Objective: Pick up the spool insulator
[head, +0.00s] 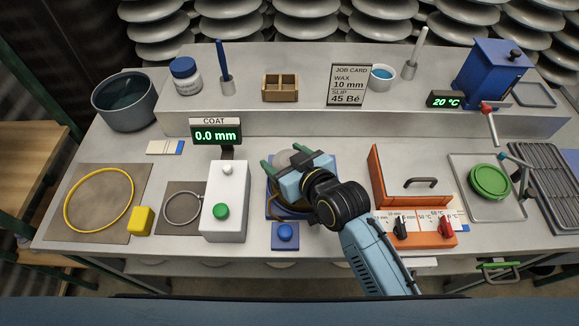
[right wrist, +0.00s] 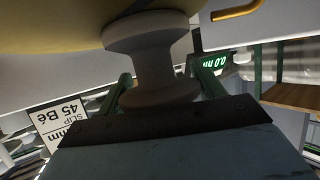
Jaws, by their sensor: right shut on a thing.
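The spool insulator (right wrist: 155,65) is a grey, waisted spool with wide ends in the right wrist view. It stands between the two green fingers of my right gripper (right wrist: 165,88). In the head view my right gripper (head: 291,163) is over the blue square stand (head: 271,196) at mid-table. It is shut on the spool, of which a pale rounded part (head: 287,157) shows between the fingers. The spool's far end lies against or close to a large yellowish rounded surface (right wrist: 50,18); I cannot tell if they touch. My left gripper is not in view.
Left of the stand are a white box with a green button (head: 221,211) and the COAT display (head: 215,135). An orange fixture (head: 412,239) stands to the right. A blue button box (head: 285,235) is in front. A raised shelf (head: 310,122) runs behind.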

